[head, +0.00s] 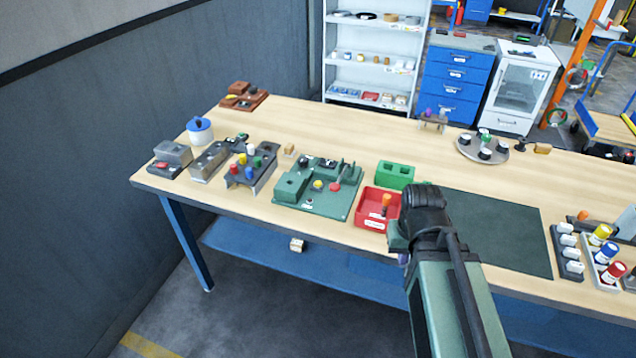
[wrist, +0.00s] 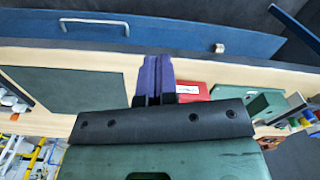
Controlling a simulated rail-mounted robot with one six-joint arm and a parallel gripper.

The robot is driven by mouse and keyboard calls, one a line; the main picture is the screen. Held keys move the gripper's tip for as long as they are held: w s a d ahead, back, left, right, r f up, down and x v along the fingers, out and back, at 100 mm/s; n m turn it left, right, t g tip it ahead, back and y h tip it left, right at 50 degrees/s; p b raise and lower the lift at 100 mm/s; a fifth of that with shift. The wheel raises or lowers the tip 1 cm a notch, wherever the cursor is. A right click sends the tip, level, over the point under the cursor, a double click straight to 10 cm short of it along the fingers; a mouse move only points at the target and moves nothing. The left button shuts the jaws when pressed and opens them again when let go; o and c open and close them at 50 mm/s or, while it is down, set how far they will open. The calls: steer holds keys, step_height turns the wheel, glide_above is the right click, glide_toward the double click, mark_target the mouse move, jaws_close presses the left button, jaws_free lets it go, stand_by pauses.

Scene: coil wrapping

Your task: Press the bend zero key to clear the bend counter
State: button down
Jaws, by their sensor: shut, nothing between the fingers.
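A green fixture plate (head: 340,206) lies on the bench left of centre, carrying green blocks, a yellow round knob (head: 318,185), a red one (head: 334,187) and a small dark piece near its front edge. I cannot read any label, so I cannot tell which part is the bend zero key. Part of the green plate also shows at the right in the wrist view (wrist: 262,103). My gripper (head: 403,259) is mostly hidden behind my arm, at the bench's front edge, right of the plate and apart from it. Its purple fingers (wrist: 158,66) are shut and empty.
A red bin (head: 369,212) with an orange-handled item stands between the plate and my arm, with a green block (head: 395,174) behind it. A dark green mat (head: 495,230) lies bare to the right. Blocks and a peg stand (head: 250,176) crowd the left.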

steer(key=n+t+b, duration=0.5)
steer(key=n+t, duration=0.3)
steer(key=t, duration=0.1)
glide_above(316, 183)
steer(key=shift+w+h, duration=0.15)
steer(key=shift+h, duration=0.25)
steer(key=shift+f, duration=0.1)
step_height(316, 183, down, 9)
steer(key=b, duration=0.9)
steer(key=shift+r, duration=0.2)
